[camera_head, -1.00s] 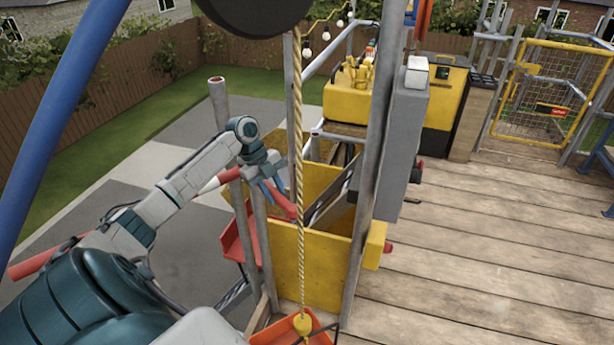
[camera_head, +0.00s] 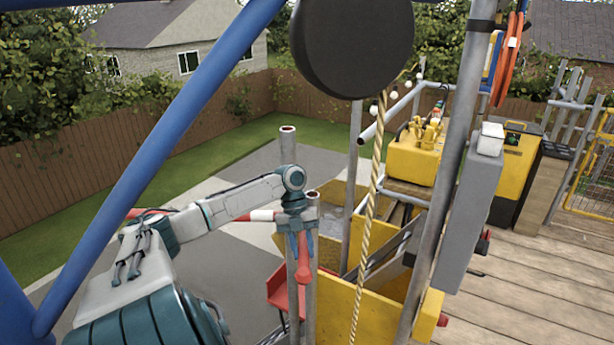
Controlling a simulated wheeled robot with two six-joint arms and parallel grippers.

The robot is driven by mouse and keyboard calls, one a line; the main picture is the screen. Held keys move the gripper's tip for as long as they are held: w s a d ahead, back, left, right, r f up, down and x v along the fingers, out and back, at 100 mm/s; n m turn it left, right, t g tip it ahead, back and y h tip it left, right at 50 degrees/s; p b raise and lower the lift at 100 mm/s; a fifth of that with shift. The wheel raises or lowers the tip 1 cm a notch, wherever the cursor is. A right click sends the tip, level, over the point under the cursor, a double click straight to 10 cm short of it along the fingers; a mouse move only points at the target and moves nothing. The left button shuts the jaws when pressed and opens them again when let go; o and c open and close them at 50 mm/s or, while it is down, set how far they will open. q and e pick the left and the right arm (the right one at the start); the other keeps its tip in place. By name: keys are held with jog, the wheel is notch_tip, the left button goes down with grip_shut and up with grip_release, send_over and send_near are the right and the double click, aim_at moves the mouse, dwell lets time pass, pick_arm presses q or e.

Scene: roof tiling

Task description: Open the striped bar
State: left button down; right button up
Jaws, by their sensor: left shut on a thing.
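The red-and-white striped bar (camera_head: 262,215) runs roughly level from the left, partly behind my left arm, to two grey posts. Its far left part is red. My left gripper (camera_head: 301,246) points down in front of the posts, its blue fingers shut around a red piece (camera_head: 303,270) at the bar's right end. Whether this red piece is the bar's tip or a handle on it is hard to tell. My right gripper is out of view.
Grey posts (camera_head: 288,150) stand just behind the gripper. A yellow bin (camera_head: 345,305), a hanging rope (camera_head: 372,210) and a slanted grey pole (camera_head: 450,170) are to the right. A red tray (camera_head: 280,290) sits low beside the posts.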

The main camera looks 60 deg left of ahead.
pick_arm(q)
jog(key=shift+a+r, duration=0.1)
jog(key=c, duration=1.1)
grip_release()
jog(key=shift+b+v, duration=1.85)
jog(key=shift+v, duration=3.55)
jog(key=shift+s, duration=0.1)
